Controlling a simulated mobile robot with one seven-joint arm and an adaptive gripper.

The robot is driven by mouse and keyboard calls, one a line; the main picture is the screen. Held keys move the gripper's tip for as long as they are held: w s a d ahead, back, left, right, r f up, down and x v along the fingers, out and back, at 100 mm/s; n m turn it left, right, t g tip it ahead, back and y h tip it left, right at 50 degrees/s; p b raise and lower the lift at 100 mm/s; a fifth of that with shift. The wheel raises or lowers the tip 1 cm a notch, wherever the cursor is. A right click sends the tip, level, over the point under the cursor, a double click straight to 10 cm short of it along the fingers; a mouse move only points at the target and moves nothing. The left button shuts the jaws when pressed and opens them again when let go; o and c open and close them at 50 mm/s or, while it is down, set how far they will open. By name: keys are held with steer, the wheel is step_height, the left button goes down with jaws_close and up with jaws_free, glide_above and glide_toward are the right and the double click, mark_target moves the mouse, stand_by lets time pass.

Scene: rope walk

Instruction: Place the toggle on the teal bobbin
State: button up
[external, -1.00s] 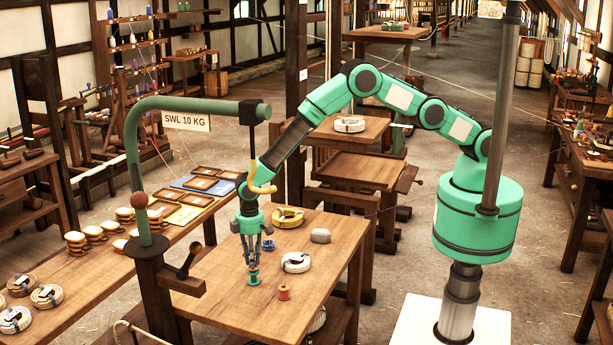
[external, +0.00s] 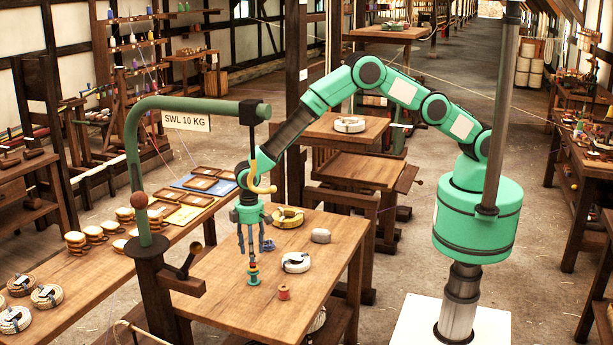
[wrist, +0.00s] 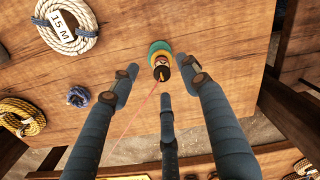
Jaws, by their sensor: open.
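The teal bobbin (external: 253,280) stands upright on the bench, and its teal edge shows in the wrist view (wrist: 157,46). A small dark piece with a tan face, which looks like the toggle (wrist: 160,72), stands on top of it with an orange-yellow band between. In the external view the stack shows red and yellow above the teal; its parts are too small to tell apart. My gripper (external: 252,249) is open above the stack, fingers pointing down. In the wrist view its fingers (wrist: 153,100) are spread around the piece, with visible gaps.
On the bench (external: 222,285) lie a white rope coil (external: 296,262), a yellow coil (external: 288,218), a blue knot (external: 267,246), a grey block (external: 320,236) and a red spool (external: 284,292). A green crane post (external: 138,190) with a hanging hook stands close left of my wrist.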

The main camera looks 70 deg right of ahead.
step_height(320, 180, up, 8)
steer(key=shift+f, duration=0.15)
stand_by(1.1)
